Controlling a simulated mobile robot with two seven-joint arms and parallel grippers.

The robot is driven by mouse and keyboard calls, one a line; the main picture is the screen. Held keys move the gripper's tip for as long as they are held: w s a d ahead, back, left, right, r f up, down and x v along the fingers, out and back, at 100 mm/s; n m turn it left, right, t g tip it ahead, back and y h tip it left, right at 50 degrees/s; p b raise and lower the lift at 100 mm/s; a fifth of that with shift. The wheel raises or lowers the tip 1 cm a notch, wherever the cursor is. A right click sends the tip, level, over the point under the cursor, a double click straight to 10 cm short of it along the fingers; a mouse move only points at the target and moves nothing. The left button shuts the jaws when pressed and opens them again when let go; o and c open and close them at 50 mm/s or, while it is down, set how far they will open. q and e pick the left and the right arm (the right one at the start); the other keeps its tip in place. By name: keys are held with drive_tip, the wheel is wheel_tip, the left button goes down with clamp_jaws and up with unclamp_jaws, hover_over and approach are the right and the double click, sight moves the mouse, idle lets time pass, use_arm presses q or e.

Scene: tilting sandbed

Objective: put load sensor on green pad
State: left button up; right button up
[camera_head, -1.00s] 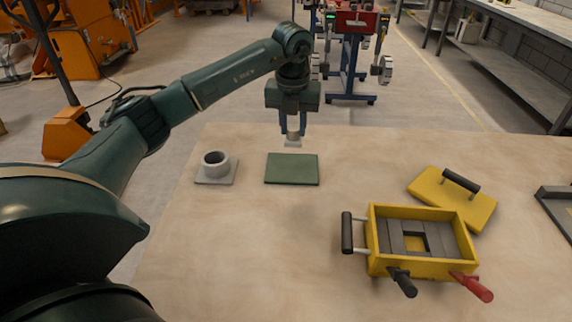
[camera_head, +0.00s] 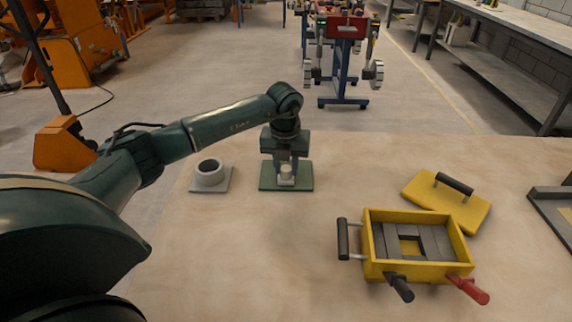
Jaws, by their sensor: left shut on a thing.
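The load sensor (camera_head: 286,174) is a small light-grey cylinder, with a wider base at its lower end. My left gripper (camera_head: 286,168) points straight down and is shut on it. The green pad (camera_head: 303,182) is a flat dark-green square on the table. The sensor is upright over the middle of the pad, at or very near its surface; I cannot tell whether it touches. The gripper hides part of the pad's far side. My right gripper is not in view.
A grey ring-shaped holder on a square plate (camera_head: 224,185) stands left of the pad. At right are a yellow box (camera_head: 415,271) with grey blocks and black and red handles, and a yellow lid (camera_head: 422,192). The table's (camera_head: 260,260) front middle is clear.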

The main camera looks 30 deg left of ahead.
sight(285, 180)
use_arm(q)
drive_tip(key=o, duration=1.1)
drive_tip(key=shift+f, duration=0.1)
drive_tip(key=shift+c, duration=0.2)
wheel_tip(285, 180, up, 12)
drive_tip(key=s, duration=0.1)
drive_tip(key=shift+s+d, duration=0.2)
drive_tip(key=shift+d, duration=0.1)
